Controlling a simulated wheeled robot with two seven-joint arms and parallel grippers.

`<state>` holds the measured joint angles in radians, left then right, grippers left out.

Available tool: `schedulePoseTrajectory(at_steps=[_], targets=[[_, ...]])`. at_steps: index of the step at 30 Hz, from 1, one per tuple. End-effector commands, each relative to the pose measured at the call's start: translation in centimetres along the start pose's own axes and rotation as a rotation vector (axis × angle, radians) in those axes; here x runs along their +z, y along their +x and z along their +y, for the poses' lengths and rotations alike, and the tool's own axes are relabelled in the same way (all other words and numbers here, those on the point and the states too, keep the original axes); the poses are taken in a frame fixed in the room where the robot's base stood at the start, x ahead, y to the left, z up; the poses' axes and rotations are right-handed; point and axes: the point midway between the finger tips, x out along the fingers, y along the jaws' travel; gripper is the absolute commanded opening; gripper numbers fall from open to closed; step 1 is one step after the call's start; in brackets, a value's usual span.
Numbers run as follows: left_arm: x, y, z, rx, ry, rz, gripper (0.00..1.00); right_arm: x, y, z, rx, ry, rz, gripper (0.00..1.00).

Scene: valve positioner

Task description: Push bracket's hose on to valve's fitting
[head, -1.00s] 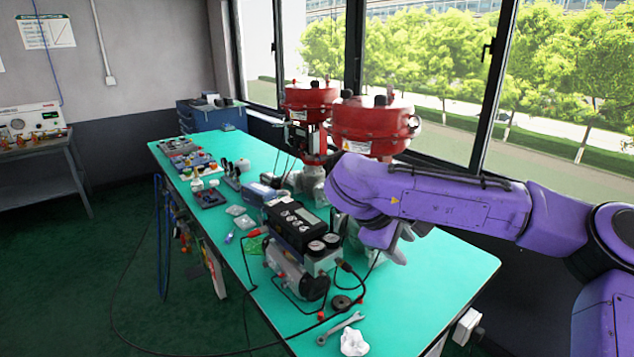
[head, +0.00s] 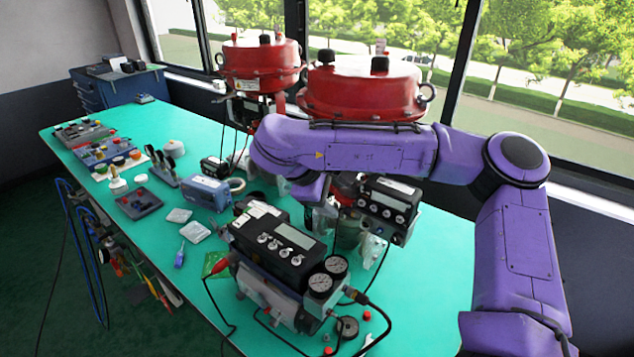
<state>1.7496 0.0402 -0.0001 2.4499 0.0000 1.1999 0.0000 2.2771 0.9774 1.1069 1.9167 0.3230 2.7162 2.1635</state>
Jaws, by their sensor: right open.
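Two valves with red round actuator tops stand at the back of the bench: the nearer valve (head: 360,92) and the farther valve (head: 258,66). A black positioner (head: 390,202) sits at the nearer valve, partly behind my right arm. My right gripper (head: 318,198) points down beside it, over the middle of the bench. It is open, mostly covered by its own wrist, and nothing shows in it. The bracket's hose and the valve's fitting cannot be told apart here. Thin black lines hang by the farther valve. My left gripper is not in view.
A second positioner (head: 280,240) with two pressure gauges (head: 321,284) and black cables stands at the front of the green bench (head: 215,285). A blue box (head: 205,192) and trays of small parts lie left. Windows are behind.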

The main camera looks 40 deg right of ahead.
Motion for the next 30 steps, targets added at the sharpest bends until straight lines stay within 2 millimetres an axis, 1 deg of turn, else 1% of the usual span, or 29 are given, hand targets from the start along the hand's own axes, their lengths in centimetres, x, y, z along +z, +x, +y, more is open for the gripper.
schedulePoseTrajectory(at_steps=[1, 6, 10, 12, 15, 22, 23, 24, 26, 27, 28, 30], targets=[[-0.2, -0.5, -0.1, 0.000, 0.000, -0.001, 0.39, 0.1, 1.1, 0.2, -0.006, 0.000, -0.005, 0.61], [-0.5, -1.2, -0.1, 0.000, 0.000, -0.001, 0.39, -0.2, 4.9, 0.2, -0.007, -0.001, -0.007, 0.61], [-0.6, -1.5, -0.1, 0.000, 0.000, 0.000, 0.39, -0.3, 7.0, 0.2, -0.005, -0.004, -0.006, 0.61], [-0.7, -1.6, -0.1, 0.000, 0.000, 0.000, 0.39, -0.4, 7.7, 0.2, -0.004, -0.003, -0.005, 0.61], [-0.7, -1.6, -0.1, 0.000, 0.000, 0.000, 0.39, -0.4, 8.2, 0.1, -0.003, -0.002, -0.004, 0.61], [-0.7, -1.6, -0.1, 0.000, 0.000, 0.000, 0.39, -0.5, 8.2, 0.1, -0.001, -0.003, -0.002, 0.61], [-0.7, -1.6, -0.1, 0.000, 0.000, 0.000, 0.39, -0.5, 8.2, 0.1, -0.001, -0.003, -0.002, 0.52], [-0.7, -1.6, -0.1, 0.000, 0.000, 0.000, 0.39, -0.5, 8.2, 0.1, -0.001, -0.003, -0.002, 0.39], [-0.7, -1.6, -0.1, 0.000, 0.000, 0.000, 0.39, -0.5, 8.2, 0.1, -0.001, -0.003, -0.002, 0.19], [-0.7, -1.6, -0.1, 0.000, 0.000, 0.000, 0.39, -0.5, 8.2, 0.1, -0.001, -0.004, -0.002, 0.06], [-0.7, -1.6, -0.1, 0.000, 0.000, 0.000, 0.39, -0.5, 8.2, 0.1, -0.001, -0.004, -0.002, 0.02], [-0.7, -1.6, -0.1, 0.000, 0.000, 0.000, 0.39, -0.5, 8.2, 0.1, -0.001, -0.004, -0.002, 0.02]])
